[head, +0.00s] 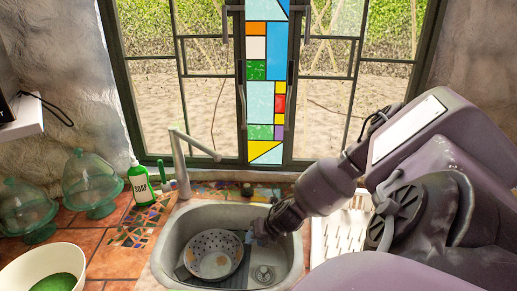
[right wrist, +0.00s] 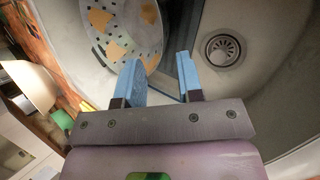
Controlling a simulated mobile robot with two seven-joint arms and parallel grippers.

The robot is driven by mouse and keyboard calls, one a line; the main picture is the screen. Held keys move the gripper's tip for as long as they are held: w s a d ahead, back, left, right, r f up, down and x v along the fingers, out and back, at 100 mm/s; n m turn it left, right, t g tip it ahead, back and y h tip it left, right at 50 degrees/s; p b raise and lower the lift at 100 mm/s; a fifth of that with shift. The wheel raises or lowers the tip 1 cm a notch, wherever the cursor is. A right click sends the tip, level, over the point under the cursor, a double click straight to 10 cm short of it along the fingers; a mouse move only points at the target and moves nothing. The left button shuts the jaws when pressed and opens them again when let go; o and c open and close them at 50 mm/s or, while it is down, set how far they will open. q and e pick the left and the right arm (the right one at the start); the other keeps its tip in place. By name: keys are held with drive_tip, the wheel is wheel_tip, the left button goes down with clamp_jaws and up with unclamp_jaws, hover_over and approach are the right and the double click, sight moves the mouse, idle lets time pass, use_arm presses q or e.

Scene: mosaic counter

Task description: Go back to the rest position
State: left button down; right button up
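My right arm reaches in from the right in the head view, and my right gripper (head: 249,238) is over the sink (head: 190,217). In the right wrist view the right gripper (right wrist: 163,80) has its two blue-tipped fingers apart, with nothing between them. A speckled colander (head: 213,255) with orange patches stands in the sink, left of the gripper. It also shows in the right wrist view (right wrist: 128,30), just beyond the left finger; I cannot tell whether they touch. My left gripper is not in view.
A grey faucet (head: 183,165) stands at the sink's back left. A green soap bottle (head: 140,184), glass cloches (head: 90,184) and a white bowl (head: 45,269) are on the left counter. A white dish rack (head: 338,235) is right of the sink. Windows close off the back.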

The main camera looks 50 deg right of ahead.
drive_tip(key=shift+s+r, duration=0.35)
drive_tip(key=shift+r, duration=0.2)
drive_tip(key=shift+a, duration=0.1)
idle(0.3)
